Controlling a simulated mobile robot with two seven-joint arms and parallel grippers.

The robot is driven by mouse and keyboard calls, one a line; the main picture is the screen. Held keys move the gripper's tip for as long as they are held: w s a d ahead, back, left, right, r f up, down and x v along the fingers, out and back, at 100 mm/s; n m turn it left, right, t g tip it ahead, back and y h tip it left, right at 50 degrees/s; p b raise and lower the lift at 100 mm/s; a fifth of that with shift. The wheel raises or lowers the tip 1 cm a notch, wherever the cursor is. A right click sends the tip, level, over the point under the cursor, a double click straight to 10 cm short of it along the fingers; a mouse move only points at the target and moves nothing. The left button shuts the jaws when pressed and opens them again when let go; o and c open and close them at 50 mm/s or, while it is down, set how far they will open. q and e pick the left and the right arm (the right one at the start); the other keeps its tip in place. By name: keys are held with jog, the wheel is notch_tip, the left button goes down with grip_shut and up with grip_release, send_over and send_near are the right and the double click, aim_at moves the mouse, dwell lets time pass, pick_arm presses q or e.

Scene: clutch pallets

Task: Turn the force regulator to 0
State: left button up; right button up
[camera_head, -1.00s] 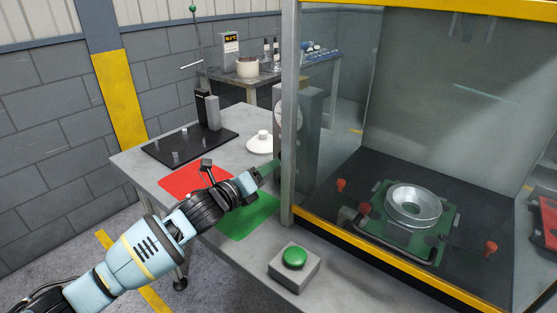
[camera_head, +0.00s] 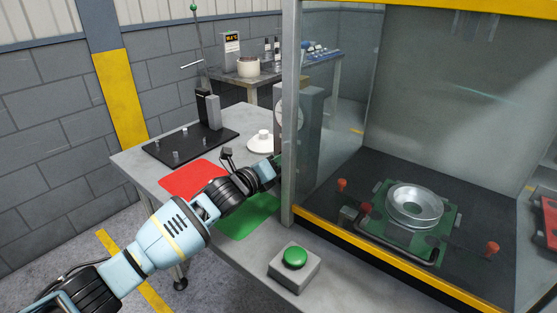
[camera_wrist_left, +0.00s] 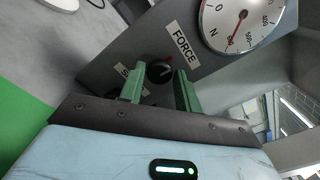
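The force regulator is a small black knob (camera_wrist_left: 162,71) with a red mark, on a grey panel beside a "FORCE" label (camera_wrist_left: 183,44). The round white force gauge (camera_wrist_left: 243,22) has a red needle pointing to the lower left, close to the figures past 500. My left gripper (camera_wrist_left: 160,78) has its green fingers apart, one on each side of the knob; I cannot tell whether they touch it. In the head view the gripper (camera_head: 279,160) reaches the grey gauge housing (camera_head: 301,105) beside the cabinet post, and the knob is hidden. My right gripper is not in view.
The cabinet's metal post (camera_head: 290,130) stands close to my left gripper's right. A red mat (camera_head: 190,178) and a green mat (camera_head: 247,217) lie below the arm. A green button box (camera_head: 294,265) sits at the table front. A white lidded item (camera_head: 262,143) stands behind the gripper.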

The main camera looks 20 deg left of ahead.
pick_arm(q)
jog(key=c, duration=0.5)
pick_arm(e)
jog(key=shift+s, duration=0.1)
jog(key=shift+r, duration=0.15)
pick_arm(q)
jog(key=shift+n+p, duration=1.75)
jog(key=shift+n, duration=11.95)
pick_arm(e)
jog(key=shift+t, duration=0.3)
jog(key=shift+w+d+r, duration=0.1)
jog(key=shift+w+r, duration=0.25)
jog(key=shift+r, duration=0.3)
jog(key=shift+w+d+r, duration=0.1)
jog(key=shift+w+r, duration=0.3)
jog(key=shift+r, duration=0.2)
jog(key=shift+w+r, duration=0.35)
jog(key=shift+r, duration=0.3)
